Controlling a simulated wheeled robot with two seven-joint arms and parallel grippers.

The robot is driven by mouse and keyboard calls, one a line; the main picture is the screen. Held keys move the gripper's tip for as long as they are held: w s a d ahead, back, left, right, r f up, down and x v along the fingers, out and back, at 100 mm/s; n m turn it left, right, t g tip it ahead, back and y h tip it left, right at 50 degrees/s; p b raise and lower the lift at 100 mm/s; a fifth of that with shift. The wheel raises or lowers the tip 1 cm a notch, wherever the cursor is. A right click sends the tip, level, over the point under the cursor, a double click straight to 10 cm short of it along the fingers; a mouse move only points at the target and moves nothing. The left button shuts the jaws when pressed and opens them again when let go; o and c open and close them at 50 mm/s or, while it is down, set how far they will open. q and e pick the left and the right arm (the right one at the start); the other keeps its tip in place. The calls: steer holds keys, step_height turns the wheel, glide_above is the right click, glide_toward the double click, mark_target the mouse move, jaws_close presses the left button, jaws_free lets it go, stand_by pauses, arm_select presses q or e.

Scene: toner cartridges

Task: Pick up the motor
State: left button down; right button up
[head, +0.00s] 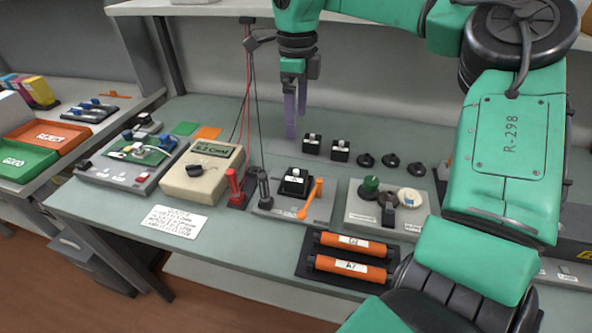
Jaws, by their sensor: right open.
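My right gripper (295,108) hangs over the table at the back middle, pointing down, with its two purple-grey fingers apart and nothing seen between them. Several small black blocks with white tops could be the motor; I cannot tell which one. One black block (312,144) stands on the table just right of and below the fingertips. A second black block (340,151) stands to its right. A third black block (295,184) sits in a grey fixture (318,209) with an orange lever, nearer the front. The gripper touches none of them. My left gripper is not in view.
Black round parts (389,160) lie right of the blocks. A beige meter (200,172) and red and black clamps stand left. A grey block with knobs (362,215) and a tray with two orange rollers (352,246) are in front. Green and orange bins (50,138) stand far left.

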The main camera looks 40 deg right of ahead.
mark_target(296, 170)
step_height(296, 170, down, 17)
steer(key=shift+a+f+p, duration=0.1)
steer(key=shift+p, duration=0.55)
steer(key=shift+f, duration=0.25)
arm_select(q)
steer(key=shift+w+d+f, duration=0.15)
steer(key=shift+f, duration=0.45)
arm_select(e)
steer(key=shift+r, duration=0.1)
jaws_close()
